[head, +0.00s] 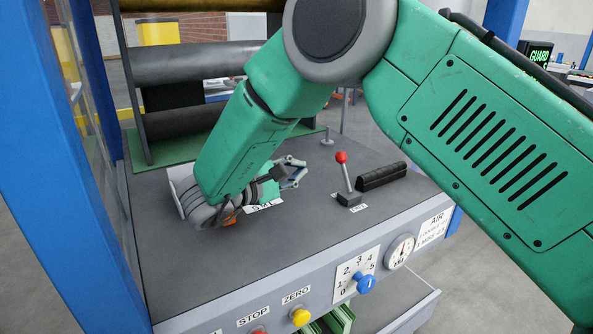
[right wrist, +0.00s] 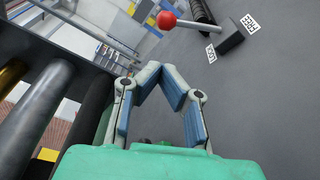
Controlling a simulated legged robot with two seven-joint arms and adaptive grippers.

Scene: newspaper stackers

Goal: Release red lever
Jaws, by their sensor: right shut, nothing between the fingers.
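The red lever (head: 341,158) has a red ball on a thin metal stem. It rises from a small dark block (head: 348,199) on the grey machine top. It also shows in the right wrist view (right wrist: 167,20), near the top edge, with its stem running right to the block. My right gripper (head: 300,172) is to the left of the lever in the head view, low over the machine top and apart from it. In the right wrist view its fingertips (right wrist: 162,76) meet, shut and empty. My left gripper is not in view.
A black ribbed grip (head: 382,176) sits right of the lever. Dark rollers (head: 190,62) stand behind. The front panel has a blue dial knob (head: 366,283), a yellow button (head: 300,316) and an air gauge (head: 400,251). Blue posts (head: 55,160) border the left.

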